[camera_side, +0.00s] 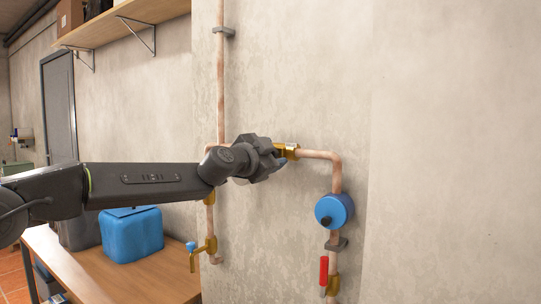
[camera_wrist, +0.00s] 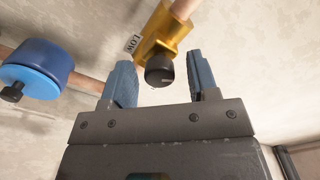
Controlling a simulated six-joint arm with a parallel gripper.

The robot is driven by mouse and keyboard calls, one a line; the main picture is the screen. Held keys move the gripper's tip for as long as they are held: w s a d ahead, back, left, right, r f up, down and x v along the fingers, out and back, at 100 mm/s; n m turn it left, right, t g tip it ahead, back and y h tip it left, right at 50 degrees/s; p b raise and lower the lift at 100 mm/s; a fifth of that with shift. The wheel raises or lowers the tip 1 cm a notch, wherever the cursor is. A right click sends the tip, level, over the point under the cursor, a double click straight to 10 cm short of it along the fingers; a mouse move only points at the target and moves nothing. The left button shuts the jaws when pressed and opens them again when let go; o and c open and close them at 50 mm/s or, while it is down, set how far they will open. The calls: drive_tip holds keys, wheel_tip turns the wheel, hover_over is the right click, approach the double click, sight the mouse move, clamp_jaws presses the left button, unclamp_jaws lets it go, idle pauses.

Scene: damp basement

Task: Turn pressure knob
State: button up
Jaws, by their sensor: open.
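The pressure knob (camera_wrist: 159,69) is a small black round knob on a brass valve body (camera_wrist: 168,32), with a label reading LOW beside it. In the wrist view the knob lies between the two blue-grey fingertips of my gripper (camera_wrist: 160,75), with a gap visible on both sides. The fingers are open. In the side view my gripper (camera_side: 276,162) is close to the wall at the brass valve body (camera_side: 290,151). It hides the knob there, so the exact depth between knob and fingers is unclear.
A blue round device (camera_side: 334,211) with a black knob sits on the copper pipe (camera_side: 318,155) at lower right. A red-handled valve (camera_side: 324,272) is below it. A brass tap (camera_side: 202,252) is at lower left. A blue container (camera_side: 132,234) stands on a wooden table (camera_side: 130,278).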

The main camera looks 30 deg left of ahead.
drive_tip(key=c, duration=0.9)
drive_tip(key=n, duration=0.3)
drive_tip(key=shift+n, duration=0.4)
drive_tip(key=n, duration=0.4)
drive_tip(key=shift+n, duration=0.3)
drive_tip(key=n, duration=0.4)
drive_tip(key=shift+a, duration=0.1)
drive_tip(key=shift+n, duration=2.1)
